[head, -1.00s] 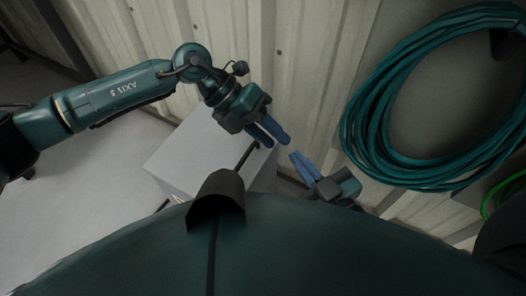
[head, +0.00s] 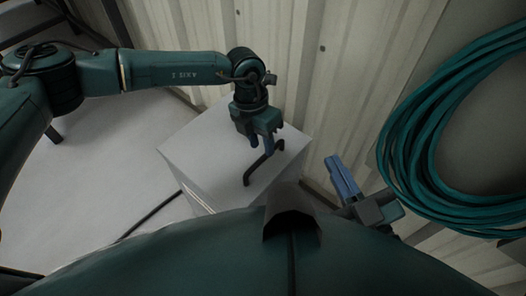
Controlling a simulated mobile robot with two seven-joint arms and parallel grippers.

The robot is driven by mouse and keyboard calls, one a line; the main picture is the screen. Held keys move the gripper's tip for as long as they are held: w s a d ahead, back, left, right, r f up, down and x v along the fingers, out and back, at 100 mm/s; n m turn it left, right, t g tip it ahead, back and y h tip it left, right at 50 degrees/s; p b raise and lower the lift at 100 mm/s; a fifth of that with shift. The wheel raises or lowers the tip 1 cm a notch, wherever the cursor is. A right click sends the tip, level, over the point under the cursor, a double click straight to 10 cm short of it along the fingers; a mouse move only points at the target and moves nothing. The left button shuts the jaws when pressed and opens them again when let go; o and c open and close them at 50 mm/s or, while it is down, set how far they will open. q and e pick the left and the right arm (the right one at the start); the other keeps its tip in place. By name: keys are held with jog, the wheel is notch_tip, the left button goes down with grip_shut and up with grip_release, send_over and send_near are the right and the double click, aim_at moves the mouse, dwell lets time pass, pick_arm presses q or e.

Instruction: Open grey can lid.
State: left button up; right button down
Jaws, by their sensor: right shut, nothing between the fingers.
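The grey can (head: 200,160) is a pale, box-shaped container with a flat lid (head: 215,135), which looks closed. A thin dark bar handle (head: 256,167) stands on the lid. My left gripper (head: 261,147) points down over the lid at the far end of the handle. Its blue fingers are apart, and one overlaps the handle in the picture; I cannot tell if they touch. My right gripper (head: 338,168) is shut and empty, to the right of the can and apart from it. My own body hides the can's near lower part.
A corrugated metal wall (head: 310,80) stands close behind the can. A coiled teal hose (head: 400,150) hangs at the right, near my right gripper. A dark cable (head: 150,215) lies on the pale floor (head: 100,160). Floor to the left is mostly clear.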

pick_arm(q)
jog(key=shift+s+d+f, duration=0.1)
jog(key=shift+d+f, duration=0.05)
jog(key=shift+f, duration=0.55)
jog(key=shift+s+d+f, duration=0.1)
jog(key=shift+f, duration=0.55)
jog(key=shift+c, duration=0.3)
grip_shut()
jog(key=shift+w, duration=0.1)
